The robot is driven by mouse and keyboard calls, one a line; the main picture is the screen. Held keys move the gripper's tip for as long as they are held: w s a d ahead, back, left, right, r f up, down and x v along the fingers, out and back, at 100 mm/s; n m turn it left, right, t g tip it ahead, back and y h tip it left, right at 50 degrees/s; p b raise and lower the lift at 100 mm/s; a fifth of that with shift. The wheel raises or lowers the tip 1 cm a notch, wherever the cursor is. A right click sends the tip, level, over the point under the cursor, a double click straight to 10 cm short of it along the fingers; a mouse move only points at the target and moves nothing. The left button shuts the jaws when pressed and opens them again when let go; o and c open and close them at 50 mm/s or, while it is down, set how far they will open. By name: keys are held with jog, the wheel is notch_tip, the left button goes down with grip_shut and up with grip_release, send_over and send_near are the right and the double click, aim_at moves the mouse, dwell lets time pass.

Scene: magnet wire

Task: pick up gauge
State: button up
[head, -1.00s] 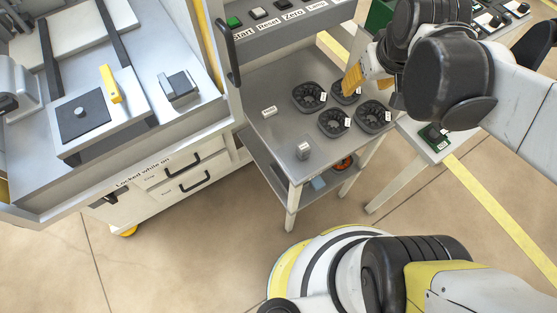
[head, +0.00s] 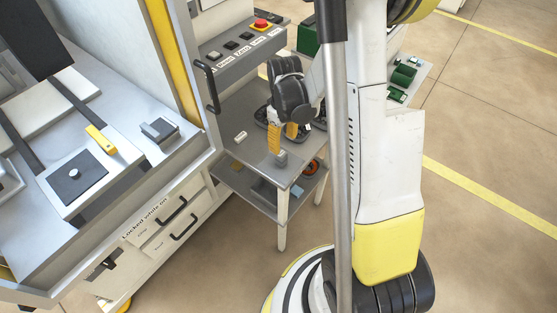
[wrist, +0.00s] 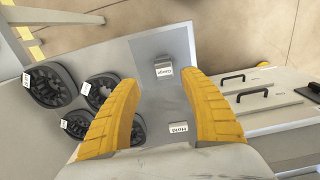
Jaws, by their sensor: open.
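The gauge is a small grey block with a white label. In the head view the gauge (head: 281,159) stands near the front corner of the grey table (head: 232,152), just below my gripper (head: 283,135). In the wrist view the gauge (wrist: 163,70) lies between and just past my two yellow fingertips (wrist: 162,80). My gripper is open and empty, pointing down above the table. The fingers look apart from the gauge; the exact height gap is hard to tell.
A white label tag (wrist: 178,128) lies on the table nearer my palm in the wrist view. Several black round trays (wrist: 52,84) stand to the left there. A white cabinet with drawers (head: 165,215) stands left of the table in the head view.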

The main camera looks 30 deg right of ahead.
aim_at(281, 153)
jog(key=f+b, duration=0.1)
jog(key=f, duration=0.1)
jog(key=f+b, duration=0.1)
jog(key=f, duration=0.1)
jog(key=f+b, duration=0.1)
jog(key=f, duration=0.2)
jog(key=shift+a+f+b, duration=0.1)
jog(key=shift+a+b, duration=0.2)
grip_shut()
